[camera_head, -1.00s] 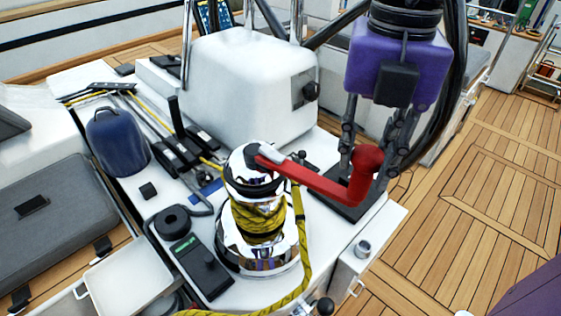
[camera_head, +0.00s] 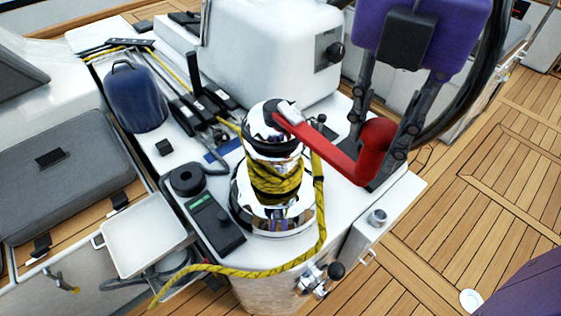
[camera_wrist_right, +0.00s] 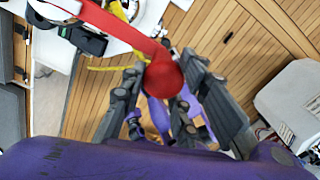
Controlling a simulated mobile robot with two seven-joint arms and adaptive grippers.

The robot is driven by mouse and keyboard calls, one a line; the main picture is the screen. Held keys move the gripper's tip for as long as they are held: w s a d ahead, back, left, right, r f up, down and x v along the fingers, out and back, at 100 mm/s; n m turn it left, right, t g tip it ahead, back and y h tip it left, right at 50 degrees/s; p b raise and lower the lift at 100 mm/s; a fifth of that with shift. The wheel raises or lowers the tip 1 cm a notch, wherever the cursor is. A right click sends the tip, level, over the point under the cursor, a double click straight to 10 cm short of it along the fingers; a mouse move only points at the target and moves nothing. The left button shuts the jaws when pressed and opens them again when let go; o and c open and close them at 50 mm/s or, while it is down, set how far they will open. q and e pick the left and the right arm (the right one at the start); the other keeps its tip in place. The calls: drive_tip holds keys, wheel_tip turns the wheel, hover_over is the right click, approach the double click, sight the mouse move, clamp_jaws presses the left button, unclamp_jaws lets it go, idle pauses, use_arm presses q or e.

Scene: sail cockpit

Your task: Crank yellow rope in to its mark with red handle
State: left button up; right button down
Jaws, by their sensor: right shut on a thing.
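The red handle (camera_head: 335,155) sits on top of the chrome winch (camera_head: 270,215) and points right, toward the cockpit floor. My right gripper (camera_head: 376,150) is shut on the handle's round red grip, with one finger on either side. The wrist view shows the red handle (camera_wrist_right: 125,30) too, its grip between the fingers (camera_wrist_right: 165,80). The yellow rope (camera_head: 275,182) is wrapped around the drum. Its free part drops at the drum's right, with a dark band on it, and runs off to the lower left. My left gripper is not in view.
A white box housing (camera_head: 270,45) stands behind the winch. A blue cover (camera_head: 133,97), black rope clutches (camera_head: 195,110) and a black control box (camera_head: 213,222) are to the left. A white tray (camera_head: 145,235) is at lower left. Teak floor (camera_head: 480,220) lies open on the right.

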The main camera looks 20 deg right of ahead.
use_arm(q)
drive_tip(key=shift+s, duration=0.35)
use_arm(e)
drive_tip(key=shift+s+f, duration=0.1)
drive_tip(key=shift+s, duration=0.1)
drive_tip(key=shift+a, duration=0.2)
use_arm(q)
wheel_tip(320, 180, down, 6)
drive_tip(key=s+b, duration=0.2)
drive_tip(key=b, duration=0.3)
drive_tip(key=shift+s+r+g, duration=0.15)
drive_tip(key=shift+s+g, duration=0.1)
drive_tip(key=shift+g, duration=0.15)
use_arm(e)
drive_tip(key=s+a+m, duration=0.1)
drive_tip(key=a+m, duration=0.3)
drive_tip(key=a, duration=0.3)
drive_tip(key=shift+s+a+m, duration=0.15)
drive_tip(key=shift+m, duration=0.25)
use_arm(q)
drive_tip(key=shift+b, duration=0.35)
use_arm(e)
drive_tip(key=shift+a, duration=0.1)
